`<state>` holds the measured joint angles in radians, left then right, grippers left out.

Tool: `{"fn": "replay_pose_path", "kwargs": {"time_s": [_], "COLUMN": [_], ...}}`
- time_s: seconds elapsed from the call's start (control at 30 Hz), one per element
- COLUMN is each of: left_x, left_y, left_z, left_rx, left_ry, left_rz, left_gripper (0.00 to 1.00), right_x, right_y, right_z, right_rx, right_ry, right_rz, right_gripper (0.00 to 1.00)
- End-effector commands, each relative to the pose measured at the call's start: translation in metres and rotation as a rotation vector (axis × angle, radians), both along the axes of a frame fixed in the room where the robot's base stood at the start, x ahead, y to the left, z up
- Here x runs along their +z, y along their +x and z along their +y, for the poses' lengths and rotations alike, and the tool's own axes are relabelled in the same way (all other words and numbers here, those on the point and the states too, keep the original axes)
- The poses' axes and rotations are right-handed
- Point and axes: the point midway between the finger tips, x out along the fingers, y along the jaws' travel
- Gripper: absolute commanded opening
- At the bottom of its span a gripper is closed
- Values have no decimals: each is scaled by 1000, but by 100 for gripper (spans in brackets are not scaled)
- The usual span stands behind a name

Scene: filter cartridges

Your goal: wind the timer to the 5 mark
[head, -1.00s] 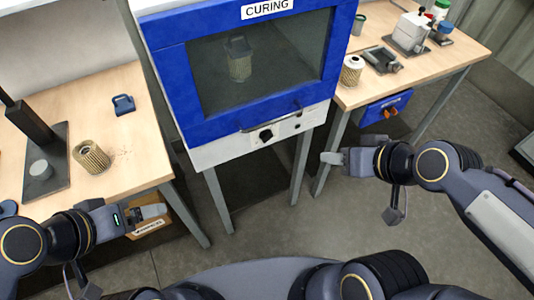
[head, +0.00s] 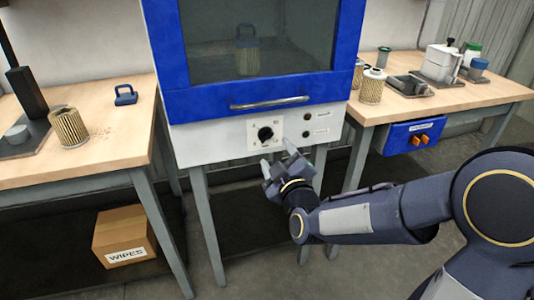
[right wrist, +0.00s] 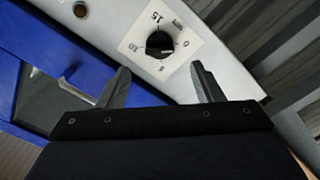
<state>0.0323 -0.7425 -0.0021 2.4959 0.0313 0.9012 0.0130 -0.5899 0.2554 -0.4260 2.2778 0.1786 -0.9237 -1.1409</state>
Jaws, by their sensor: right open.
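The timer is a black knob (head: 265,134) on a pale square dial plate, on the white panel under the blue curing oven's door. My right gripper (head: 278,160) is open and empty, just below and right of the dial in the head view. In the right wrist view its two fingers (right wrist: 160,85) stand apart, short of the knob and not touching it. My left gripper is out of view.
The blue oven (head: 163,60) has a closed door with a handle (head: 270,103) above the dial; a filter cartridge (head: 247,55) shows behind its window. Small indicators sit right of the dial. Benches stand left (head: 110,150) and right (head: 455,100), with cartridges on them. A wipes box (head: 124,236) is below.

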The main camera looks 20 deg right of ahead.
Motion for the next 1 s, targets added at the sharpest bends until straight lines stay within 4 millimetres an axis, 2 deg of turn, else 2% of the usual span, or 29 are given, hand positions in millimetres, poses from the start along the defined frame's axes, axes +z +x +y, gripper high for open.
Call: {"fn": "replay_pose_path", "kwargs": {"time_s": [0.2, 0.4, 0.73, 0.77, 1.0], "left_x": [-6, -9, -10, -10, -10], "left_y": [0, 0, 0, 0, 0], "left_z": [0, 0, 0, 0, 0], "left_rx": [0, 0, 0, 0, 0], "left_ry": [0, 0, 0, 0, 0], "left_rz": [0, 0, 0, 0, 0], "left_gripper": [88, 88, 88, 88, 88], "right_x": [-1, 0, 1, 1, 0], "right_y": [37, 59, 64, 64, 64], "right_z": [1, 2, 2, 2, 2], "right_rx": [0, 0, 1, 1, 1], "right_ry": [0, 2, 4, 4, 4], "right_rz": [1, 1, 2, 2, 2], "right_gripper": [60, 60, 60, 59, 27]}}
